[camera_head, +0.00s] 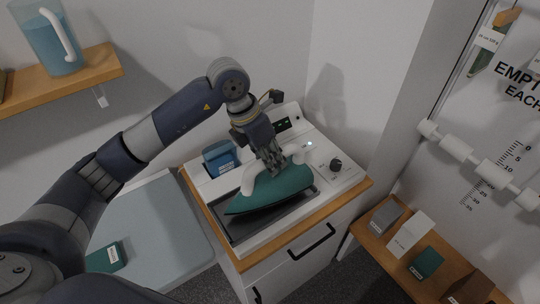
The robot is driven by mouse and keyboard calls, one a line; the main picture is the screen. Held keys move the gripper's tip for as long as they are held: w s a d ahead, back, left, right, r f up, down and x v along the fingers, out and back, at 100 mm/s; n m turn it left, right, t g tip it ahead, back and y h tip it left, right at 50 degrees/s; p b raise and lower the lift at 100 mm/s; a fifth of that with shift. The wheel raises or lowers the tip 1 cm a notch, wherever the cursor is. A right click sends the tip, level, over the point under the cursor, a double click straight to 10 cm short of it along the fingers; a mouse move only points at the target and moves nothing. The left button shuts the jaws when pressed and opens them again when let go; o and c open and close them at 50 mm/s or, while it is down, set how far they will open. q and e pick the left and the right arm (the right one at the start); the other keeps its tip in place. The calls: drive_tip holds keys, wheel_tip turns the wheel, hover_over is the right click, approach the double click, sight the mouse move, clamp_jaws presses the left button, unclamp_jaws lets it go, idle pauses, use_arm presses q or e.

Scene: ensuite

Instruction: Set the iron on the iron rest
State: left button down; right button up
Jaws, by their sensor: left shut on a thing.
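The iron (268,194) has a green body and a white handle. It is over the dark rest plate (243,227) of the white iron station, with its pointed tip toward the lower left. I cannot tell whether its sole touches the plate or hovers just above it. My left gripper (271,164) is shut on the iron's handle from above. The station (342,177) has a dark knob and a small display at the back right. My right gripper is not in view.
A blue container (220,157) stands at the station's back left. The station sits on a wood-topped cabinet (244,263). Left is a grey-blue board (160,220) with a green box (107,257). A shelf at right (377,232) holds several boxes. A blue pitcher (55,45) stands upper left.

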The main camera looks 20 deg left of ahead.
sight(265, 178)
use_arm(q)
wheel_tip(265, 178, down, 2)
drive_tip(key=shift+p, duration=0.55)
drive_tip(key=shift+f, duration=0.1)
drive_tip(key=shift+f, duration=0.2)
drive_tip(key=c, duration=1.4)
unclamp_jaws()
drive_tip(key=shift+c, duration=0.2)
drive_tip(key=shift+s, duration=0.1)
